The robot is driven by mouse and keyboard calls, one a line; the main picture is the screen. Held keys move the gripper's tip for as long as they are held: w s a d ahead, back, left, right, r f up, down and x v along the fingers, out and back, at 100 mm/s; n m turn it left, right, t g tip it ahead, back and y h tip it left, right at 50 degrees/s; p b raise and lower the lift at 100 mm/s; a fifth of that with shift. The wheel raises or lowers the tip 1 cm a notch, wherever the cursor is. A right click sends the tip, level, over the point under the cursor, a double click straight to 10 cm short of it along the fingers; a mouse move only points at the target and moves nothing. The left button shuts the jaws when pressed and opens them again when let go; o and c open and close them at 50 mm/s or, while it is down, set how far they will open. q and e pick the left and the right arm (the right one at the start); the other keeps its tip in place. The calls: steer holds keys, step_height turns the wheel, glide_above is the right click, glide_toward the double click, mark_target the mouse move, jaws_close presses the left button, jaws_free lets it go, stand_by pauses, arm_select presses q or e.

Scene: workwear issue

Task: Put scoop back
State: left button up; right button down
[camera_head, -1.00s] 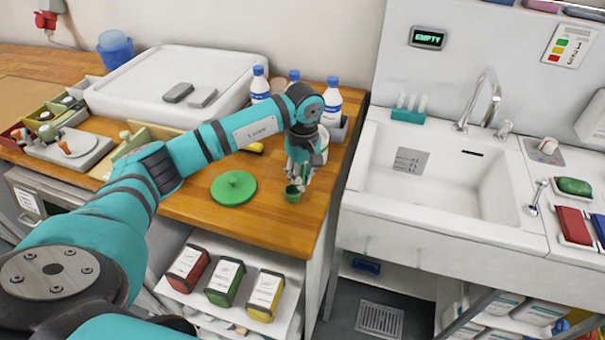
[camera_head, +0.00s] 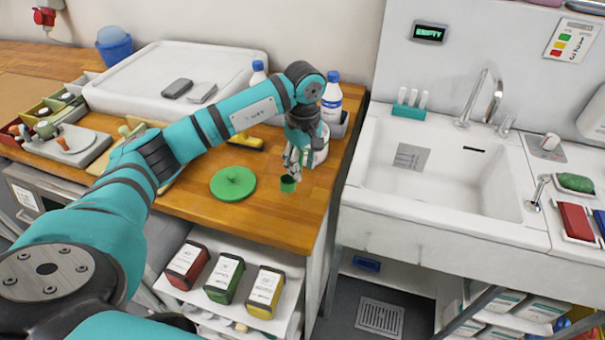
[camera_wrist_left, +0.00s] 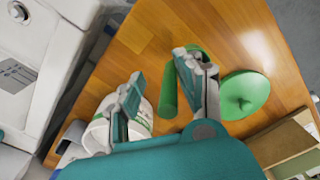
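The green scoop (camera_head: 288,185) is at the fingertips of my left gripper (camera_head: 291,165), just above or on the wooden counter. In the left wrist view the scoop (camera_wrist_left: 168,97) lies between the fingers (camera_wrist_left: 160,80), partly hidden by the right-hand finger. The round green lid (camera_head: 233,184) lies left of the scoop. My right gripper is not visible.
White-and-blue bottles (camera_head: 331,98) stand behind the tub. A large white tray (camera_head: 165,78) and sorting boxes (camera_head: 50,112) fill the counter's left. The sink (camera_head: 445,180) is to the right, across a gap. The counter front around the lid is clear.

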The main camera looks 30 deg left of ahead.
arm_select(q)
step_height(320, 180, up, 9)
steer(key=shift+r+b, duration=0.1)
steer(key=shift+b, duration=0.8)
